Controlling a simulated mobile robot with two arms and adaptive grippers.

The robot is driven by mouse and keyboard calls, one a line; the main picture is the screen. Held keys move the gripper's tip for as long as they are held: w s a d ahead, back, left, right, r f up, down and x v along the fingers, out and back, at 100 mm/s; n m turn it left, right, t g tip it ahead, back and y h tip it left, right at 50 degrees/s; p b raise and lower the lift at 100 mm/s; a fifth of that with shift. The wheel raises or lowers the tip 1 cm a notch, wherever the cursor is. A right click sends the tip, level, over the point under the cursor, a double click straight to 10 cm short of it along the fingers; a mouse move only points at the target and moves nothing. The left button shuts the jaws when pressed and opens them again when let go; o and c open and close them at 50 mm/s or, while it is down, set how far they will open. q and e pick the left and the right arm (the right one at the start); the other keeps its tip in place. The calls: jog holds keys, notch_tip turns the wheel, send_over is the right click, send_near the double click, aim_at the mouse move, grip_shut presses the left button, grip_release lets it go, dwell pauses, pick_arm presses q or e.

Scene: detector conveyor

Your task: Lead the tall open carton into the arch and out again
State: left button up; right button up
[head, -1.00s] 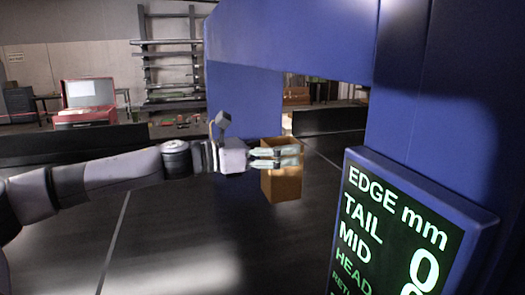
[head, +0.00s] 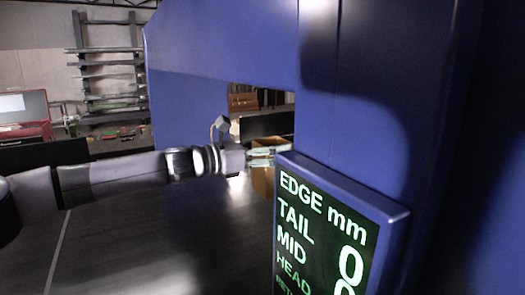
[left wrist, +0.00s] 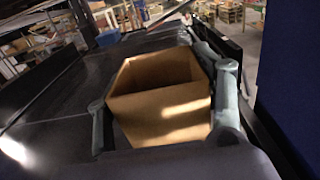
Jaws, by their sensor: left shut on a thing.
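The tall open carton (head: 262,181) stands upright on the dark conveyor belt (head: 150,245) at the mouth of the blue arch (head: 225,45). Its right part is hidden behind the display panel in the head view. In the left wrist view the carton (left wrist: 160,115) shows its open top, with one finger along each side. My left gripper (head: 268,152) is shut on the carton, near its upper part. My right gripper is not in view.
A display panel (head: 325,235) reading EDGE mm, TAIL, MID and HEAD juts out in front of the arch's right post. Dark guard rails (head: 266,125) run along the belt's far side. A red case (head: 25,130) and shelves (head: 110,70) stand beyond. The belt at front left is clear.

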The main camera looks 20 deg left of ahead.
pick_arm(q)
jog(key=shift+w+d, duration=0.45)
jog(key=b+v, duration=0.5)
jog(key=v, duration=3.5)
jog(key=shift+r+b, duration=0.25)
jog(key=shift+b, duration=0.15)
jog(key=shift+d, duration=0.1)
